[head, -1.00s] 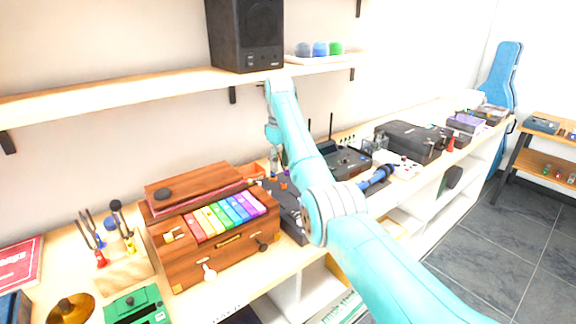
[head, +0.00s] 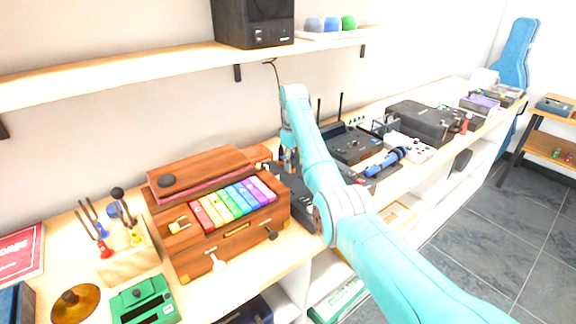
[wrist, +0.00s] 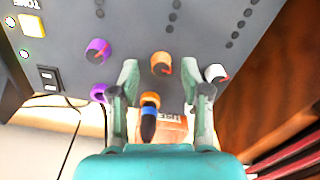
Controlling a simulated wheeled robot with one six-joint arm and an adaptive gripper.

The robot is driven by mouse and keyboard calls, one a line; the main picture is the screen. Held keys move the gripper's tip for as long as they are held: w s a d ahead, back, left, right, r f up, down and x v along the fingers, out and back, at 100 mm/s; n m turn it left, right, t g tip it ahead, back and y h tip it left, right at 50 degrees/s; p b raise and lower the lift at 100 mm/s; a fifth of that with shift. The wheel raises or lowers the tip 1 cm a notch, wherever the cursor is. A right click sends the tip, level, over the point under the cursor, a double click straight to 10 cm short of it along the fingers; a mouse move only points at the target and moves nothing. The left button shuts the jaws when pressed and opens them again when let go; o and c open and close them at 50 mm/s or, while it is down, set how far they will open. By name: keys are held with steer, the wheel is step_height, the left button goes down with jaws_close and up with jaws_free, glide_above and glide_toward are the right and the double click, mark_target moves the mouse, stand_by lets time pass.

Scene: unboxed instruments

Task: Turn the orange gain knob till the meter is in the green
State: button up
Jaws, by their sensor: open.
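In the wrist view a grey panel (wrist: 190,30) carries an orange knob (wrist: 161,64) with a red pointer mark. My gripper (wrist: 159,76) is open, with one finger to each side below the knob; they do not grip it. A second orange piece (wrist: 150,99) with a dark blue, plug-like part shows lower, between the fingers. In the head view my gripper (head: 289,158) hangs over the dark instrument (head: 300,192) beside the wooden box; my arm hides part of it. I cannot make out a meter in either view.
A white knob (wrist: 216,73) sits close to the right finger, and purple knobs (wrist: 97,50) lie to the left. A wooden box (head: 215,215) with coloured keys stands left of the instrument. A shelf (head: 130,80) with a speaker (head: 252,24) runs above.

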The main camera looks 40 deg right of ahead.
steer(key=shift+f, duration=0.55)
steer(key=shift+a, duration=0.1)
jaws_close()
steer(key=shift+m, duration=0.4)
steer(key=m, duration=0.3)
steer(key=shift+m, duration=2.5)
